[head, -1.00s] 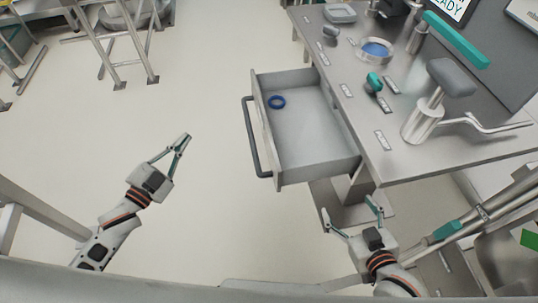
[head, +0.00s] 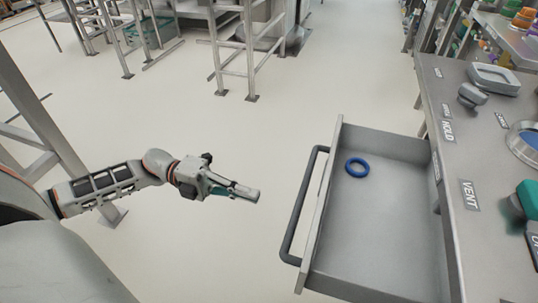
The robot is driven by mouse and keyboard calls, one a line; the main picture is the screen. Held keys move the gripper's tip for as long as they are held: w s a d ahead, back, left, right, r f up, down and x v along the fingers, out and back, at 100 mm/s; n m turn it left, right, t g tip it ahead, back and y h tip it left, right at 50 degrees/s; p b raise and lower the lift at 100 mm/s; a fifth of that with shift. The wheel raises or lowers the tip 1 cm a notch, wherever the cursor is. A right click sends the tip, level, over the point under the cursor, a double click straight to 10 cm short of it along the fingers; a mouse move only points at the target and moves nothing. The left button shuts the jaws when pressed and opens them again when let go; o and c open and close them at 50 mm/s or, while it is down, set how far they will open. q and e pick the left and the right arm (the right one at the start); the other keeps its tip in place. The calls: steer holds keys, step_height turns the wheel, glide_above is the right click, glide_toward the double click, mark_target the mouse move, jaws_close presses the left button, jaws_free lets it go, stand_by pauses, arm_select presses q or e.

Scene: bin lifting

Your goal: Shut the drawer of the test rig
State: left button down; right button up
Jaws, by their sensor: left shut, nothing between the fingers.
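The drawer (head: 385,235) of the test rig stands pulled out to the left of the rig's steel top (head: 448,95). Its dark bar handle (head: 303,205) runs along its front panel, facing my left arm. A blue ring (head: 357,167) lies on the drawer floor near the far front corner. My left gripper (head: 252,195) is shut and empty, over the open floor just left of the handle, with a gap between them. Its fingers point right, toward the handle. My right gripper is outside the view.
Labels and knobs, among them a grey knob (head: 472,95) and a green knob (head: 527,198), sit on the rig top. Metal frames (head: 245,50) stand at the back. A steel post (head: 60,90) rises at the left. The floor between is clear.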

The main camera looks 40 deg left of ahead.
arm_select(q)
glide_toward(322, 211)
steer(key=x, duration=0.2)
steer(key=f+x, duration=0.1)
steer(key=x, duration=0.1)
steer(key=shift+d, duration=0.35)
steer(key=shift+w+d, duration=0.15)
steer(key=shift+d, duration=0.25)
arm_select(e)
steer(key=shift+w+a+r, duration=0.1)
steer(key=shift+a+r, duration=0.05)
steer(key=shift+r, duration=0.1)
